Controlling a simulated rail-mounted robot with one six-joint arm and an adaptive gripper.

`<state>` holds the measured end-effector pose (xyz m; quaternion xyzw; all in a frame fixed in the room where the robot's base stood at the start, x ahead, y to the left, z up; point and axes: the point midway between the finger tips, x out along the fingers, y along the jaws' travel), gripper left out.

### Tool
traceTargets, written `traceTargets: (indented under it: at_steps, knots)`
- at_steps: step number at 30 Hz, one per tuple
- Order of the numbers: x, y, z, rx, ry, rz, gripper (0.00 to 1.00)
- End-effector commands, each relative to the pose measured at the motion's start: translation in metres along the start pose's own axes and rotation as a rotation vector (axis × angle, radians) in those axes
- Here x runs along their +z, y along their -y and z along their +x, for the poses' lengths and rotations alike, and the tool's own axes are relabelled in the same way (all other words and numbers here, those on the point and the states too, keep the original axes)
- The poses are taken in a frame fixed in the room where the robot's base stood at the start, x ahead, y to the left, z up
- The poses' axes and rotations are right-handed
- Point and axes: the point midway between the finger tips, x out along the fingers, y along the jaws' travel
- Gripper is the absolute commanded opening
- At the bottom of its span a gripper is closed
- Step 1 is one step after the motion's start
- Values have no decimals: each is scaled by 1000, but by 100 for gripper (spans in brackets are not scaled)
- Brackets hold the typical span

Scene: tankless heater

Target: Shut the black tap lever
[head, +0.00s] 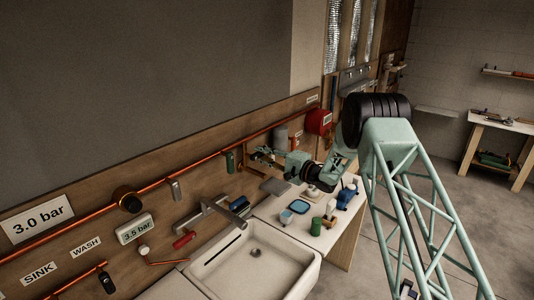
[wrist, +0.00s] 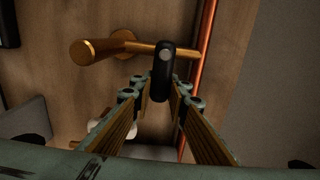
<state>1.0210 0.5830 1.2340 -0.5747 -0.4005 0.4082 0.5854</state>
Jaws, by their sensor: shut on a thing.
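The black tap lever (wrist: 162,68) is in the middle of the wrist view, at the end of a brass stem (wrist: 146,48). It points down in that picture, roughly in line with the copper pipe beside it. My gripper (wrist: 161,84) has one finger on each side of the lever and is shut on it near its lower part. In the head view my gripper (head: 262,154) is at the wall board, above the back of the bench. The lever it holds is too small to make out there.
The copper pipe (wrist: 199,75) runs close to the right of the lever. A brass stub (wrist: 82,52) sticks out to the left. In the head view, a green handle (head: 230,162) hangs left of my gripper, with a sink (head: 300,270) and small bench items below.

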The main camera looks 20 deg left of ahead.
Motion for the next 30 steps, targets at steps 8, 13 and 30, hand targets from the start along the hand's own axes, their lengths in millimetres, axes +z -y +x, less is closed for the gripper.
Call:
traceTargets:
  at_steps: [8, 13, 30]
  knots:
    - [2, -2, 1, 1, 1, 9, 0]
    - [2, -2, 1, 1, 1, 9, 18]
    - [1, -1, -2, 1, 1, 7, 30]
